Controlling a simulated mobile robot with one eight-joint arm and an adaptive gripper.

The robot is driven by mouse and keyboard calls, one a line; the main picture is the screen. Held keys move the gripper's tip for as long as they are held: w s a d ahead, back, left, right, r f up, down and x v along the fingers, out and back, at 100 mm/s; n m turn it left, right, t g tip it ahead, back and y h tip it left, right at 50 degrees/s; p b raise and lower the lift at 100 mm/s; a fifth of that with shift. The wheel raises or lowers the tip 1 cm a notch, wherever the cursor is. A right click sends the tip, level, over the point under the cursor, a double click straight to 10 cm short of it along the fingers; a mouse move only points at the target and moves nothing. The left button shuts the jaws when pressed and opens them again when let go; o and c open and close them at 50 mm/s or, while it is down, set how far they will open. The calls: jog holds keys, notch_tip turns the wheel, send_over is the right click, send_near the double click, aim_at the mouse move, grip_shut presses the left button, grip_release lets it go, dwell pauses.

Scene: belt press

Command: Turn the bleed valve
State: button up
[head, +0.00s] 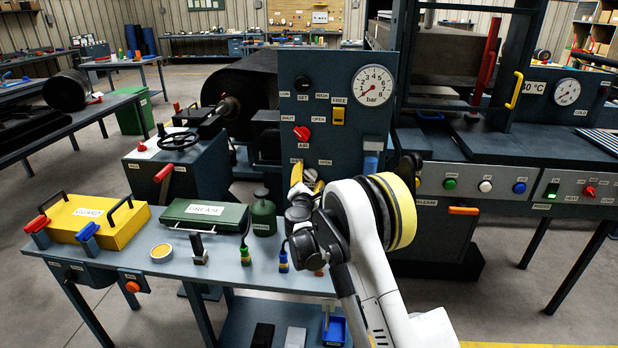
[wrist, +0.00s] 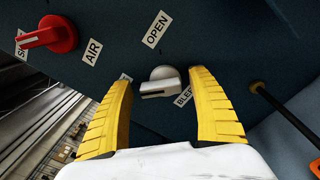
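The bleed valve (wrist: 161,84) is a white-grey knob with a bar handle on the dark blue panel. In the wrist view it sits between and beyond my two yellow fingers, with a label reading OPEN above it and a partly covered BLEED label at its right. My gripper (wrist: 161,105) is open around the line to the knob, with gaps on both sides; no contact shows. In the head view my gripper (head: 300,184) is at the lower part of the panel (head: 345,125), and the valve (head: 310,176) is partly hidden by it.
The red AIR knob (wrist: 47,36) is up and left of the valve; it also shows in the head view (head: 301,133). A bench (head: 215,262) with a green case (head: 205,213) stands at the left.

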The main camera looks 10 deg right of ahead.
jog(key=shift+s, duration=0.1)
jog(key=v, duration=1.2)
jog(key=shift+r, duration=0.1)
jog(key=s+d+r+m+g, duration=0.3)
jog(key=s+d+r+m, duration=0.2)
jog(key=s+m, duration=0.15)
jog(key=s+d+r+m+g, duration=0.3)
jog(key=s+d+r+m, duration=0.25)
jog(key=s, duration=0.25)
jog(key=s+a+f+m+g+y, duration=0.2)
jog(key=s+m, duration=0.3)
jog(key=s, duration=0.9)
jog(key=s+a+f+m+g+y, duration=0.2)
jog(key=s+m, duration=0.4)
jog(key=s, duration=0.8)
jog(key=shift+s+a+f+m+y, duration=0.25)
jog(key=shift+a+f+y, duration=0.3)
jog(key=shift+a+y, duration=0.4)
